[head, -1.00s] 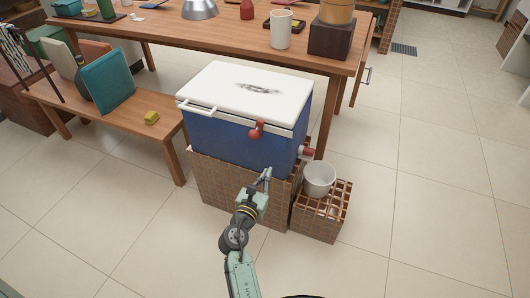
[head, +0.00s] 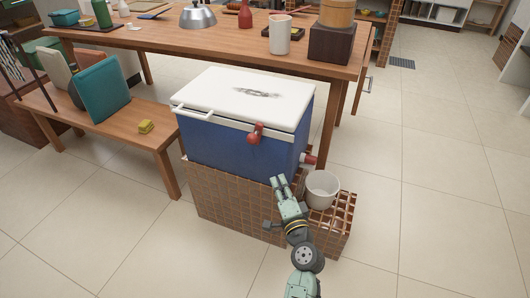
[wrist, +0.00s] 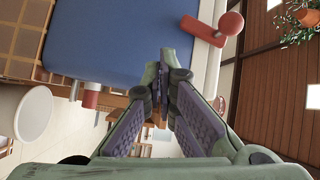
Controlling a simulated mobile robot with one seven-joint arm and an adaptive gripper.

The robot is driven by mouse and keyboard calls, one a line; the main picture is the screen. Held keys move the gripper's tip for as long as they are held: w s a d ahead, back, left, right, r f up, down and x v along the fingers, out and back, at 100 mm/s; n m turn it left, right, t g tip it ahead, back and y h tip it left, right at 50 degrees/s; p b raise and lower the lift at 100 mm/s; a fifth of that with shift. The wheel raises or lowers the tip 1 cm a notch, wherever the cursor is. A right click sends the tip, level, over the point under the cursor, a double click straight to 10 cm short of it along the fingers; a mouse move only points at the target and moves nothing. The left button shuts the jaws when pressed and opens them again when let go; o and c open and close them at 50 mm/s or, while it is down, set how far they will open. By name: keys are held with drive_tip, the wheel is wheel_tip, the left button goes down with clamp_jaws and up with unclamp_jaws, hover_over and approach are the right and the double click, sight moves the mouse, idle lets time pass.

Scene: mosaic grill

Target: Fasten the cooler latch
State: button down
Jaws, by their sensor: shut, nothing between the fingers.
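The cooler has a blue body (head: 222,145) and a white lid (head: 245,95), which lies down on the body. The latch also shows in the wrist view (wrist: 219,30), at the upper right. My gripper (head: 277,181) is in front of the cooler's lower right part, below the latch and apart from it. In the wrist view, my gripper's fingertips (wrist: 166,55) are together with nothing between them.
The cooler stands on a brown tiled block (head: 235,205). A red spigot (head: 308,159) sticks out at the cooler's right side, above a white bucket (head: 322,187) on a lower grid stand. A wooden table (head: 225,45) is behind and a bench (head: 115,125) is left. Open floor lies in front.

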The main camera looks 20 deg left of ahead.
sight(254, 139)
wheel_tip(254, 139, up, 4)
drive_tip(key=d+m+t+y, duration=0.1)
drive_tip(key=d+m+t, duration=0.15)
drive_tip(key=m, duration=0.35)
drive_tip(key=shift+g, duration=0.35)
drive_tip(key=p+x, duration=0.2)
drive_tip(key=x, duration=0.7)
drive_tip(key=shift+w+r+p, duration=0.1)
drive_tip(key=shift+r+p, duration=0.1)
drive_tip(key=shift+p, duration=0.15)
drive_tip(key=shift+s+a+r+p, duration=0.2)
drive_tip(key=shift+a+p, duration=0.1)
drive_tip(key=shift+a, duration=0.3)
drive_tip(key=shift+s+a+r+p, duration=0.2)
drive_tip(key=shift+a+p, duration=0.1)
drive_tip(key=shift+a, duration=0.3)
drive_tip(key=shift+s+a+r+p, duration=0.1)
drive_tip(key=shift+s+a+p, duration=0.15)
drive_tip(key=shift+a, duration=0.35)
